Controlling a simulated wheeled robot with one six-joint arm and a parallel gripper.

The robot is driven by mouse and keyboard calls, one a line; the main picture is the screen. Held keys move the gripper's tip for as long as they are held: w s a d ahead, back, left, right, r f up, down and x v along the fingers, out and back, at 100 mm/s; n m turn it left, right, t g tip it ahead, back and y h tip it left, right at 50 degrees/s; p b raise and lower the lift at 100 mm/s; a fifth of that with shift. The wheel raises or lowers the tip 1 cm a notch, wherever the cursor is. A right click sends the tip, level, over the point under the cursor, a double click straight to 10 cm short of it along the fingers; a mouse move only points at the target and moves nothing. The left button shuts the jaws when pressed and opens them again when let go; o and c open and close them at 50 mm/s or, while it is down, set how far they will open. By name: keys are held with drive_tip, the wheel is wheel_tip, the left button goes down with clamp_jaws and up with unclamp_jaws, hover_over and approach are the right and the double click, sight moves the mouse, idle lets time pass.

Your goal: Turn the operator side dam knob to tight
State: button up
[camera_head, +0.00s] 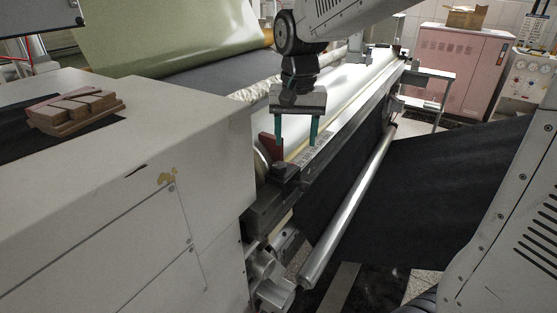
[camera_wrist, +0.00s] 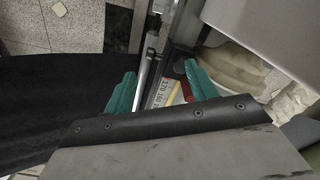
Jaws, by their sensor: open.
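A dark knob-like part (camera_head: 286,171), likely the operator side dam knob, sits on the near end of the machine's long rail, beside an upright red plate (camera_head: 270,147). Which way it is turned is too small to tell. My gripper (camera_head: 296,142) points down above the rail, a little beyond and above this part, with its teal fingers apart and nothing between them. In the wrist view my gripper (camera_wrist: 162,90) is open above a scale strip with printed numbers (camera_wrist: 166,93). The knob cannot be made out surely there.
A large grey machine housing (camera_head: 130,170) stands at the left, with wooden blocks (camera_head: 75,110) on top. Black sheet (camera_head: 440,180) runs over a metal roller (camera_head: 350,205) at the right. A pink cabinet (camera_head: 465,70) stands at the back. Free air surrounds my gripper above the rail.

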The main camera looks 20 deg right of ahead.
drive_tip(key=m, duration=0.2)
hover_over(279, 165)
wheel_tip(279, 165, down, 4)
drive_tip(key=shift+r, duration=0.2)
wheel_tip(279, 165, down, 8)
drive_tip(key=shift+r, duration=0.15)
drive_tip(key=c, duration=1)
